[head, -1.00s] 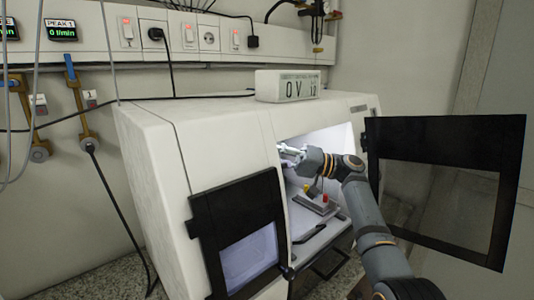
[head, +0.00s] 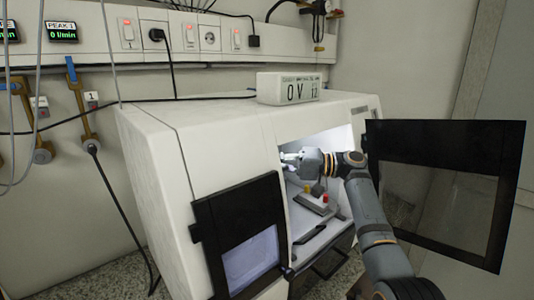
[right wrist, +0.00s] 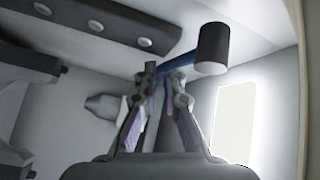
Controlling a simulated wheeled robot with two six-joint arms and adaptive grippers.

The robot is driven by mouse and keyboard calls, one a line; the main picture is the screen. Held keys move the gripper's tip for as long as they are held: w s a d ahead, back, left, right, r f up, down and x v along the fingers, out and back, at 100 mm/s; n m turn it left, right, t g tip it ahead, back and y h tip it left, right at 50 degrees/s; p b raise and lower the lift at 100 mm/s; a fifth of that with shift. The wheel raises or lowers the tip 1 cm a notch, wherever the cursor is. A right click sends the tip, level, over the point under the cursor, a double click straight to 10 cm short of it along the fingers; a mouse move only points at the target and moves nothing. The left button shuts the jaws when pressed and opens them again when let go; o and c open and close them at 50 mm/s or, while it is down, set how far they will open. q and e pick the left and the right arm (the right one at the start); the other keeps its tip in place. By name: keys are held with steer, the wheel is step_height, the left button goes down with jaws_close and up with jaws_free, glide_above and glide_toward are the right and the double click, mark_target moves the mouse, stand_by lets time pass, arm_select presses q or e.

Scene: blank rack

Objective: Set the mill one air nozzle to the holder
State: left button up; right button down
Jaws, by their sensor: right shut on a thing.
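My right arm reaches through the open doorway of the white cabinet (head: 150,150). My right gripper (head: 288,159) is inside, high near the doorway's left edge and small in the head view. In the right wrist view, the right gripper (right wrist: 166,80) is shut on a thin blue piece (right wrist: 178,73). A dark cylinder (right wrist: 212,48) is at the blue piece's right end. This seems to be the air nozzle, but the fingers hide part of it. A grey pointed part (right wrist: 104,105) lies behind the fingers. I cannot tell which part is the holder. My left gripper is not in view.
A dark bar with several pale round spots (right wrist: 95,22) runs above the gripper. The open dark-framed door (head: 445,190) is on the right. A display box (head: 289,88) sits on top.

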steer(key=c, duration=1.5)
jaws_free()
steer(key=shift+o, duration=0.2)
steer(key=d, duration=0.7)
steer(key=shift+w+d+f, duration=0.15)
steer(key=shift+w+d, duration=0.05)
steer(key=shift+d, duration=0.1)
